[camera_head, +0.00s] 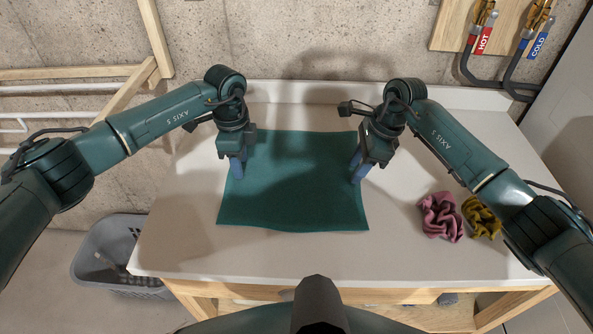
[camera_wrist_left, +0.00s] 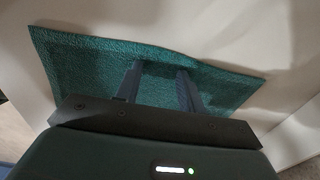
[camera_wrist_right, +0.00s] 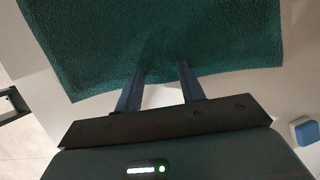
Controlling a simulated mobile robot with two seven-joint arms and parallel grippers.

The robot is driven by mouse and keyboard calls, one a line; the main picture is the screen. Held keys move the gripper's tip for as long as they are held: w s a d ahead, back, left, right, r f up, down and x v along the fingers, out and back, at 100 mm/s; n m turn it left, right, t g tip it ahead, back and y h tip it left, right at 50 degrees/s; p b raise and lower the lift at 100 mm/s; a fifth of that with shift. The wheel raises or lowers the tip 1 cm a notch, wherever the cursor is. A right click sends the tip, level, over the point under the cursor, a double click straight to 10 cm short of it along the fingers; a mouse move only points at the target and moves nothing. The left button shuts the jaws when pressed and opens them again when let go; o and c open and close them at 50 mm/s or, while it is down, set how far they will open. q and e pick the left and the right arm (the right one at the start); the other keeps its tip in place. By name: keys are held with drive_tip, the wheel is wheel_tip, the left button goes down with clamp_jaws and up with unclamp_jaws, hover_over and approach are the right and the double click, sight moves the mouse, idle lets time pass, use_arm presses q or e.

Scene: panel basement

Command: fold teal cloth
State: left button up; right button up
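The teal cloth (camera_head: 294,205) lies spread out as a near square on the white tabletop, with a slightly wavy front edge. It also shows in the left wrist view (camera_wrist_left: 85,65) and in the right wrist view (camera_wrist_right: 95,50). My left gripper (camera_head: 237,170) points down over the cloth's left side. Its fingers (camera_wrist_left: 158,68) are apart with nothing clearly between them. My right gripper (camera_head: 358,170) points down at the cloth's right edge. Its fingers (camera_wrist_right: 161,70) are also apart. I cannot tell whether the fingertips touch the cloth.
A crumpled pink cloth (camera_head: 441,216) and a mustard cloth (camera_head: 481,217) lie on the white tabletop (camera_head: 290,262) at the right, near my right arm. A grey basket (camera_head: 110,250) stands on the floor at the left. Hot and cold pipes (camera_head: 478,38) hang at the back right. The tabletop's front is clear.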

use_arm(q)
drive_tip(key=shift+f, duration=0.1)
clamp_jaws()
use_arm(e)
drive_tip(key=shift+f, duration=0.2)
clamp_jaws()
drive_tip(key=shift+r, duration=0.15)
